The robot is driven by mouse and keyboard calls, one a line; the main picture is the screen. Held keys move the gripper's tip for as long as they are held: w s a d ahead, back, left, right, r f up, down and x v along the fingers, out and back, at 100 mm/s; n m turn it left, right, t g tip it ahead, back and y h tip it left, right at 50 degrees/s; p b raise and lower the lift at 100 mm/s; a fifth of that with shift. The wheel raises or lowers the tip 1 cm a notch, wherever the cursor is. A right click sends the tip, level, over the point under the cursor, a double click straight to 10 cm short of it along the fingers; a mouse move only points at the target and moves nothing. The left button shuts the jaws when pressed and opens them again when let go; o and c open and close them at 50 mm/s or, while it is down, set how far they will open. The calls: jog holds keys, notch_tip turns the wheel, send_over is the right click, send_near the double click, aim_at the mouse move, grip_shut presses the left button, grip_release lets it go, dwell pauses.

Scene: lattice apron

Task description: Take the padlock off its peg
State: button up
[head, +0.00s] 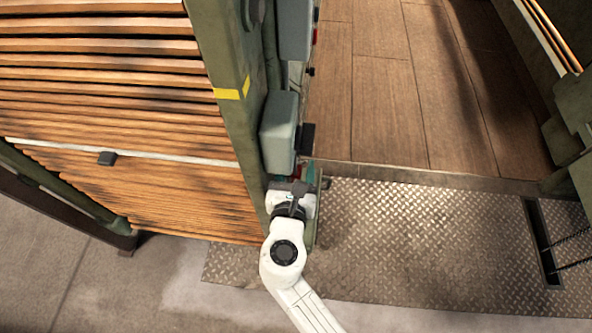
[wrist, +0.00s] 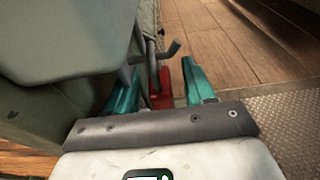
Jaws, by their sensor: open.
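The red padlock (wrist: 161,92) shows in the wrist view between my two teal fingers, partly hidden behind my palm. A dark metal peg (wrist: 172,50) with an upturned end is just above it, beside the green post. My gripper (wrist: 160,72) is open, with one finger to each side of the padlock in the picture. I cannot tell whether either finger touches it. In the head view my gripper (head: 300,176) is at the foot of the green post, and the padlock is mostly hidden there by my wrist.
A grey-green box (head: 279,133) is mounted on the post (head: 232,110) just above my gripper. A slatted wooden shutter (head: 110,100) is to the left. Wood floor (head: 400,80) and a metal tread plate (head: 420,240) lie open to the right.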

jog(key=shift+c, duration=0.5)
grip_shut()
dwell(0.6)
